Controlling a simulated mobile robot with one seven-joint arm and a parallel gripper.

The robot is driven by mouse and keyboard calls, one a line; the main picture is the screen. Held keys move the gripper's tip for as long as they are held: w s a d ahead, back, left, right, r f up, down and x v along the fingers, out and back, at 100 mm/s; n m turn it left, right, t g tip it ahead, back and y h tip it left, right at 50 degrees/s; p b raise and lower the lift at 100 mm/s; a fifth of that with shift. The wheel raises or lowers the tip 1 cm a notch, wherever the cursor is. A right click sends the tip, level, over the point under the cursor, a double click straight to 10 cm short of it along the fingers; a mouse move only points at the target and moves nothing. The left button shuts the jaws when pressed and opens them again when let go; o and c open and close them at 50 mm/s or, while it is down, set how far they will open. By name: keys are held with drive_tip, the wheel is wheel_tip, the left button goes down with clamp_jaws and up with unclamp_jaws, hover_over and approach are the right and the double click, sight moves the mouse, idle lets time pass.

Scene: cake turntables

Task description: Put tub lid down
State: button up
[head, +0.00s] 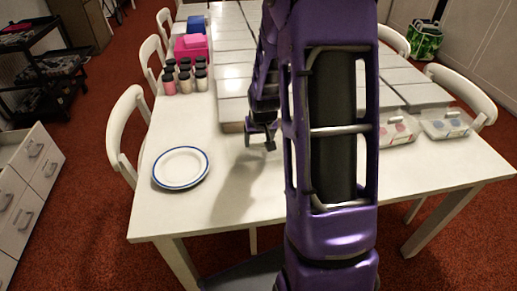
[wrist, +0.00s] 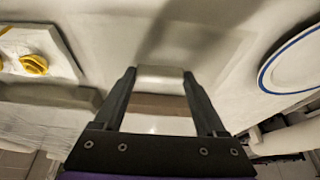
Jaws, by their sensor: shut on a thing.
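My gripper (head: 260,145) hangs low over the white table, to the right of the plate. In the wrist view its fingers (wrist: 160,78) are shut on a pale, short bar, the handle of the tub lid (wrist: 160,71). The rest of the lid looks clear, with only a faint rectangular outline against the table. I cannot tell whether it touches the tabletop. A white tub with yellow pieces (wrist: 35,62) is at the upper left of the wrist view. In the head view, one clear tub (head: 447,122) and another with pink pieces (head: 397,130) stand at the right, partly behind my arm.
A blue-rimmed plate (head: 181,167) lies on the table (head: 225,205) at front left. Several jars (head: 185,80), a pink box (head: 191,47) and rows of flat pale boxes (head: 232,72) stand farther back. The front-left tabletop is mostly clear. Chairs (head: 128,130) line the sides.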

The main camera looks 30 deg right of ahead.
sight(258, 148)
drive_tip(key=shift+f, duration=1.45)
drive_tip(key=shift+f, duration=0.1)
drive_tip(key=o, duration=1.3)
drive_tip(key=shift+c, duration=0.2)
drive_tip(key=shift+s+r, duration=0.1)
drive_tip(key=shift+r, duration=0.35)
drive_tip(key=p+v, duration=0.2)
drive_tip(key=v, duration=0.9)
drive_tip(key=shift+a+r, duration=0.1)
drive_tip(key=shift+r, duration=0.05)
